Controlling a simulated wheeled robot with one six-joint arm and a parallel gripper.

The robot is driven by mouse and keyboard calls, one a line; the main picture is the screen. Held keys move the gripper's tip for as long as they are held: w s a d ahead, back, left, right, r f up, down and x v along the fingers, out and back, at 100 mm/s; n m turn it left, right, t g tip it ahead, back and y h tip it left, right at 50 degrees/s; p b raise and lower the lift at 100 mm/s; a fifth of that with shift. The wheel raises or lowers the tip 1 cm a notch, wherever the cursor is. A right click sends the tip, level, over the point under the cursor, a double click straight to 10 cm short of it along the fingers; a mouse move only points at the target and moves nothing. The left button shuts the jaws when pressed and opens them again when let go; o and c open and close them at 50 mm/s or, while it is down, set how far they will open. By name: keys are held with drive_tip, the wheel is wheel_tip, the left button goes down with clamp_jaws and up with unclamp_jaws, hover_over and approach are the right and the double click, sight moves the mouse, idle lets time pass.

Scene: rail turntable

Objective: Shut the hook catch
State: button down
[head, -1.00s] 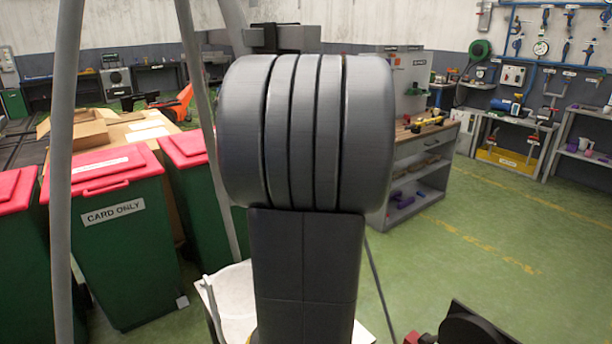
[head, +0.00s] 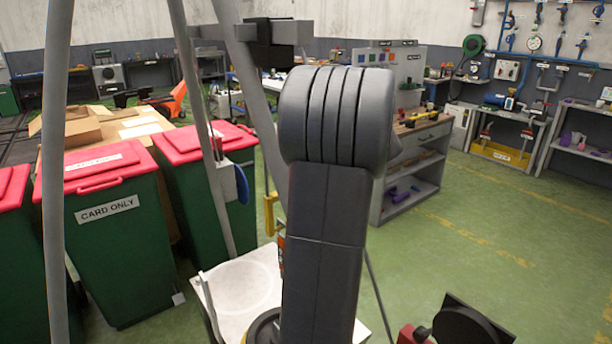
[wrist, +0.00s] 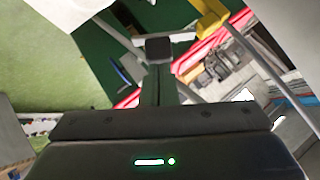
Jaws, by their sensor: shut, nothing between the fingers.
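I cannot pick out the hook catch for certain. A yellow bracket-like part (head: 270,213) shows just left of my arm in the head view, and a yellow part (wrist: 212,14) shows at the top of the wrist view. Whether either belongs to the catch is unclear. My gripper (wrist: 159,48) is shut and empty, its dark fingers pointing up the wrist picture. The yellow part lies above and right of the fingertips there, apart from them in the picture. In the head view my arm hides the gripper.
Grey posts (head: 193,110) stand close on the left, with a grey plate and blue disc (head: 242,185) beside them. Green bins with red lids (head: 110,225) stand behind. A shelved workbench (head: 412,165) is behind right. Green floor is open at right.

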wheel_tip(320, 180, down, 3)
drive_tip(key=m+y, duration=0.1)
drive_tip(key=g+y+b, duration=0.1)
drive_tip(key=y, duration=0.1)
drive_tip(key=shift+w+d+f+m, duration=0.1)
drive_tip(key=shift+w+d+m, duration=0.05)
drive_tip(key=shift+m, duration=0.25)
drive_tip(key=shift+r+p, duration=0.4)
drive_tip(key=shift+r, duration=0.4)
drive_tip(key=shift+r, duration=0.1)
